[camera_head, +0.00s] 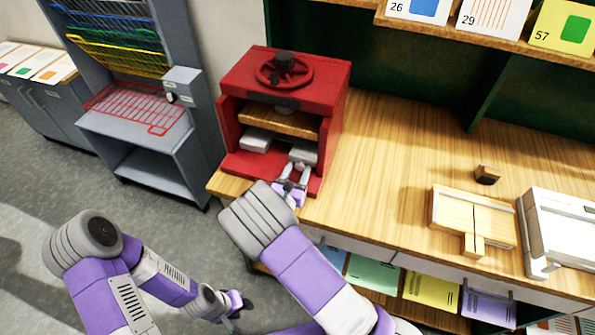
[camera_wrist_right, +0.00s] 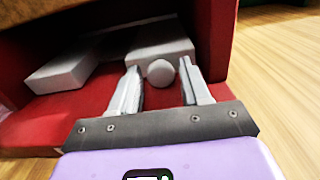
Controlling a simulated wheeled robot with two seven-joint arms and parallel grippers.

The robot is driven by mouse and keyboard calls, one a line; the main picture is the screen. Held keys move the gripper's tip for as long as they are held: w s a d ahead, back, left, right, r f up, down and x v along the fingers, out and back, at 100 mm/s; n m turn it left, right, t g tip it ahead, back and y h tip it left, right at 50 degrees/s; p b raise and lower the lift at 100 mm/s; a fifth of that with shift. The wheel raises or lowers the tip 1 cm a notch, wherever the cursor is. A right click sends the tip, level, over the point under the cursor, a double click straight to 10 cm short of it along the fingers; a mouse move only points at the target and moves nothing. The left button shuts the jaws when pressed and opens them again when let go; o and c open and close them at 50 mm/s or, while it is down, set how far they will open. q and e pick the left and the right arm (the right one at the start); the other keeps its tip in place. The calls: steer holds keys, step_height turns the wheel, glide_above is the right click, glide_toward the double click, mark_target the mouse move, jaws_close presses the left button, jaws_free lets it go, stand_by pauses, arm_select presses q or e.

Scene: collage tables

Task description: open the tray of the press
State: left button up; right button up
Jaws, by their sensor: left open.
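The red press (camera_head: 335,95) stands at the left end of the wooden worktop, with a handwheel (camera_head: 284,70) on top and a wooden plate (camera_head: 283,120) inside. Low in its front opening are two pale grey blocks. The right block (camera_head: 304,150) has a round knob (camera_wrist_right: 160,72) at its front in the right wrist view. My right gripper (camera_head: 297,172) is open at the press front. Its fingers stand on either side of the knob, with gaps visible. My left gripper (camera_head: 236,303) is open and empty, low in front of the worktop. Whether the blocks belong to the tray is unclear.
A grey rack with coloured wire shelves, including a red one (camera_head: 140,105), stands left of the press. A wooden jig (camera_head: 450,212) and a white device (camera_head: 545,225) sit on the worktop at right.

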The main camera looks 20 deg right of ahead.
jaws_close()
